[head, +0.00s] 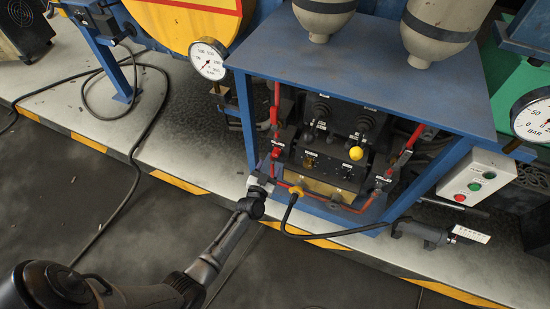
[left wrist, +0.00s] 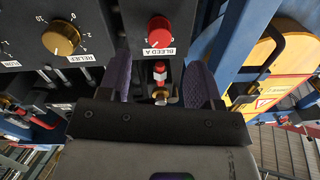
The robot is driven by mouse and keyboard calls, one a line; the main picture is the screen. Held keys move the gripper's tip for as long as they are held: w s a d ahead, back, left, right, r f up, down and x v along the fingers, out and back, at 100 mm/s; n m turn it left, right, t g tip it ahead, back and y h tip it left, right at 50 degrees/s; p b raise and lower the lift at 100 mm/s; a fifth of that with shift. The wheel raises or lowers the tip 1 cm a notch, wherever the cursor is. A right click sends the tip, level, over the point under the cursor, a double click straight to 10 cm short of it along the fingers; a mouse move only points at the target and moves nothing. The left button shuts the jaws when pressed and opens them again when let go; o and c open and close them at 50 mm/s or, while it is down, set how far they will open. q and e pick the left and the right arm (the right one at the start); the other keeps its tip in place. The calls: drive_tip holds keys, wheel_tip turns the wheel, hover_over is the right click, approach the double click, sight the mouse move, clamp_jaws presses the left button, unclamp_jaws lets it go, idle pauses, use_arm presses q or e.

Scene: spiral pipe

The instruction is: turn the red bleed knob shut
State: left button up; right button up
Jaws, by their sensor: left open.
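The red bleed knob (left wrist: 159,32) shows in the left wrist view, on a dark panel above a "BLEED A" label. I cannot pick it out surely in the head view. My left gripper (left wrist: 158,78) is open, its two purple-grey fingers below the knob and to either side of its line. Nothing is held between them; a red and white fitting (left wrist: 160,73) shows in the gap, beyond the fingers. The fingers look apart from the knob. In the head view my left gripper (head: 260,182) is at the lower left corner of the blue frame. My right gripper is not in view.
A brass relief knob (left wrist: 61,37) is left of the bleed knob. The blue cabinet (head: 355,70) overhangs the valves and red pipes. A black cable (head: 290,215) with a yellow end hangs beside my left gripper. A push-button box (head: 476,180) is at right.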

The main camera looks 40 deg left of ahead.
sight(275, 156)
use_arm(q)
drive_tip(key=b+x, duration=0.2)
drive_tip(key=x, duration=0.3)
drive_tip(key=shift+w+f, duration=0.1)
drive_tip(key=shift+f, duration=0.05)
drive_tip(key=shift+w+a+b, duration=0.25)
drive_tip(key=shift+w+b, duration=0.1)
drive_tip(key=shift+w, duration=0.35)
drive_tip(key=c, duration=0.9)
